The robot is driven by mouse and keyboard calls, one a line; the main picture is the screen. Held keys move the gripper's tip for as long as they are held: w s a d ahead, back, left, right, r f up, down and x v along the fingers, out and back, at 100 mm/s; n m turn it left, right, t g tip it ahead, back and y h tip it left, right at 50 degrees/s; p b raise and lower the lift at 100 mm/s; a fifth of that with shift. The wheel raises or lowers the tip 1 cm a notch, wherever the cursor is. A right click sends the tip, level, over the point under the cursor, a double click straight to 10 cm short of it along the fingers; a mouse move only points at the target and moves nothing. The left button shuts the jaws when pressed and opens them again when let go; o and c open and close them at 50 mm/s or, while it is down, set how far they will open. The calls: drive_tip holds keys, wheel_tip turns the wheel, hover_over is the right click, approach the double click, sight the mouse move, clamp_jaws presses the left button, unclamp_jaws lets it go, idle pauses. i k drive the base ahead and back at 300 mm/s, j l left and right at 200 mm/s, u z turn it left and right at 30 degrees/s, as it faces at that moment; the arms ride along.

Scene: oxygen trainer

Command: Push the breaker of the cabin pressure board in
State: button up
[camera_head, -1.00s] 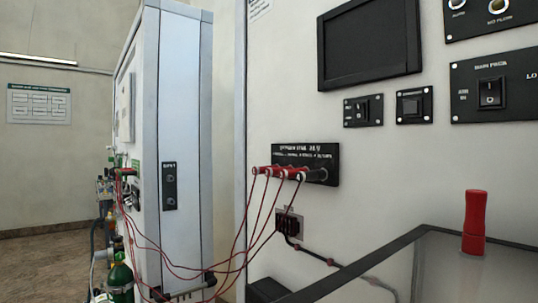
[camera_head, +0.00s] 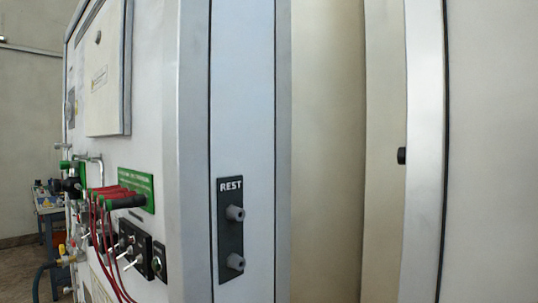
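Neither my gripper nor any part of my arm shows in the head view. I cannot make out the cabin pressure board or its breaker. A tall light grey cabinet (camera_head: 190,60) fills the left half, seen at an angle along its side. On its front face is a green panel (camera_head: 150,181) with red and black plugs (camera_head: 118,196) and red leads. Below it is a black switch panel (camera_head: 137,240) with small toggle levers.
A metal-edged panel (camera_head: 425,120) and a white surface (camera_head: 495,150) stand close on the right. A beige wall (camera_head: 328,150) shows in the gap between. At far left are a blue bench (camera_head: 48,225), a brass valve with a hose (camera_head: 70,255), and some bare floor (camera_head: 18,262).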

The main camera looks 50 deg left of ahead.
sight(401, 151)
drive_tip(key=u, duration=0.85)
drive_tip(key=i+j, duration=0.15)
drive_tip(key=i, duration=0.55)
